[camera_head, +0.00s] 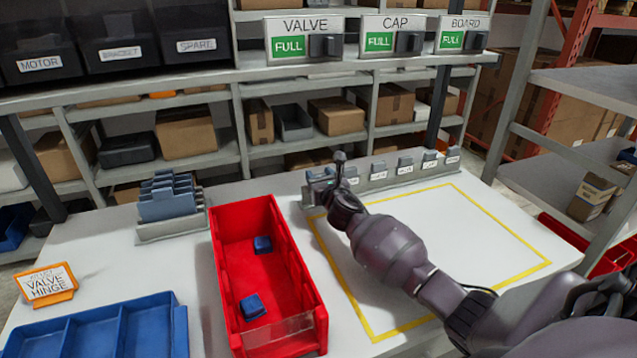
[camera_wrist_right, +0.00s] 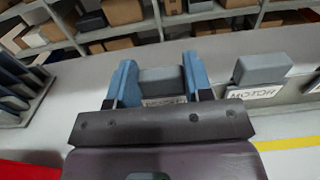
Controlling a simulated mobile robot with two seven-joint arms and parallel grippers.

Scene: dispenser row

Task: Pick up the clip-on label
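The clip-on labels are small grey blocks with white printed tags, standing in a row on a grey rail (camera_head: 395,178) at the back of the table. My right gripper (camera_head: 322,181) is at the left end of that row. In the right wrist view its two blue fingers (camera_wrist_right: 161,78) stand on either side of one grey clip-on label (camera_wrist_right: 162,82). The label's tag is mostly hidden behind my gripper. I cannot tell whether the fingers press on it. A neighbouring label reading MOTOR (camera_wrist_right: 262,73) stands to the right, apart from the fingers. My left gripper is not in view.
A red bin (camera_head: 241,208) with two blue pieces stands left of my right arm. A blue tray (camera_head: 95,335), an orange VALVE HINGE sign (camera_head: 46,285) and a grey-blue rack (camera_head: 168,200) are further left. The yellow-outlined area (camera_head: 455,235) is bare beyond my arm.

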